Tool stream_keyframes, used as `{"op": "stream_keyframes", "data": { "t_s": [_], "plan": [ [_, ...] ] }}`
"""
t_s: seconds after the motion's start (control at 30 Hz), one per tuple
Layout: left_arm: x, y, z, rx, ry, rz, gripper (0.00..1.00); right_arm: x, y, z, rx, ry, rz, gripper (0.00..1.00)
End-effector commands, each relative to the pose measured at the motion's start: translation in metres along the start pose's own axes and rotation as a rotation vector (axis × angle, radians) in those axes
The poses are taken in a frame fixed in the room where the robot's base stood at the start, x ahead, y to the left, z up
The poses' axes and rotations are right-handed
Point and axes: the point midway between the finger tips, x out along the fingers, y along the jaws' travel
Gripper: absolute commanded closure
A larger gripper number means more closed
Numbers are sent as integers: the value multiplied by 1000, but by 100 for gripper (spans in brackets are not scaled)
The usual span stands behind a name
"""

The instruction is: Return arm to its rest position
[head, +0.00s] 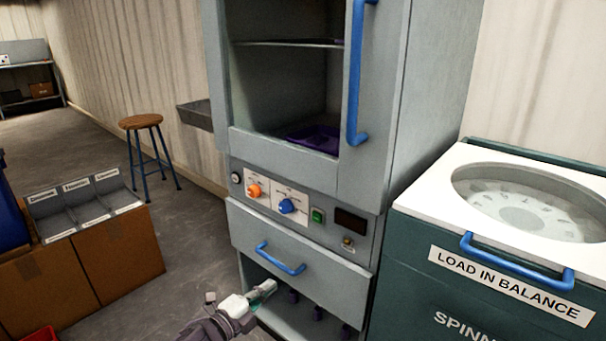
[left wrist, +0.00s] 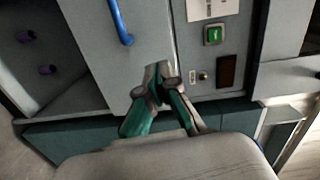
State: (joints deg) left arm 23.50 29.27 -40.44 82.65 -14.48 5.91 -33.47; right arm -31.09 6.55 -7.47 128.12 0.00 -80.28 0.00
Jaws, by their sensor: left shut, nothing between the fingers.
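My left gripper (head: 263,290) is low in front of the tall grey cabinet (head: 310,235), near its open lower compartment and below the drawer's blue handle (head: 280,259). Its green-padded fingers (left wrist: 158,85) are shut and empty, and they show in the left wrist view against the cabinet front. The gripper appears apart from the handle. I do not see my right gripper in either view.
The spinner (head: 445,290) with its round lid and blue handle stands close on the right. A wooden stool (head: 141,122) and a cardboard box (head: 125,255) with grey trays are on the left. Open floor lies between the boxes and the cabinet.

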Motion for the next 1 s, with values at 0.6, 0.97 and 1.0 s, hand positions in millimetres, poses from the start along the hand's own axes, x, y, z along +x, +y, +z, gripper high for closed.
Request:
{"op": "stream_keyframes", "data": {
  "t_s": [0.6, 0.97, 1.0],
  "plan": [
    [-238, 164, -73, -1247, -982, 469, 100, 0, 0, 0, 0, -1, 0, 0],
    [-338, 182, -114, -1482, -1302, 612, 100, 0, 0, 0, 0, -1, 0, 0],
    [-348, 182, -119, -1503, -1336, 626, 100, 0, 0, 0, 0, -1, 0, 0]
  ]
}}
